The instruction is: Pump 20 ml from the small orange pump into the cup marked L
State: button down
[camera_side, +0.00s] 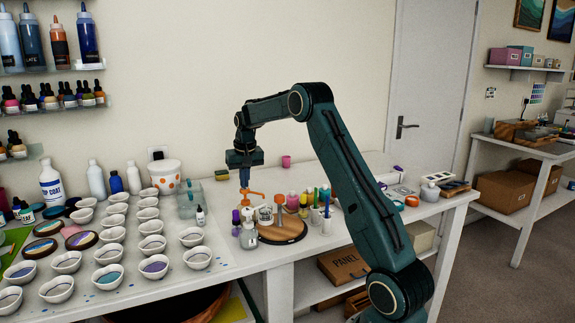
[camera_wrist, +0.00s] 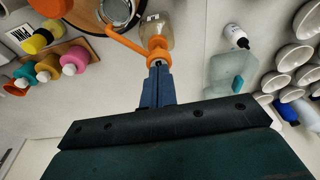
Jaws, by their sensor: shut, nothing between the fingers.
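The small orange pump (camera_side: 250,192) stands on the table beside the round wooden board. In the wrist view its orange head (camera_wrist: 158,50) sits on a translucent bottle (camera_wrist: 157,30), its spout pointing to the upper left over a metal-rimmed cup (camera_wrist: 118,12). My gripper (camera_side: 244,184) is shut and empty, pointing down at the pump head. In the wrist view my gripper (camera_wrist: 157,66) ends right at the head; I cannot tell whether it touches or presses it. The cup's marking is not readable, so I cannot tell if it is the L cup.
The round wooden board (camera_side: 290,233) has another pump-like thing (camera_side: 280,200) on it. Several coloured bottles (camera_side: 304,203) stand to its right. Rows of white cups (camera_side: 152,245) fill the left of the table. A small white bottle (camera_side: 200,216) stands left of the pump.

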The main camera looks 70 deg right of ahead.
jog(key=shift+f, duration=0.2)
dwell(0.3)
jog(key=shift+f, duration=0.7)
jog(key=shift+r, duration=1.05)
jog(key=shift+f, duration=0.15)
jog(key=shift+f, duration=0.9)
jog(key=shift+r, duration=1.05)
jog(key=shift+r, duration=0.1)
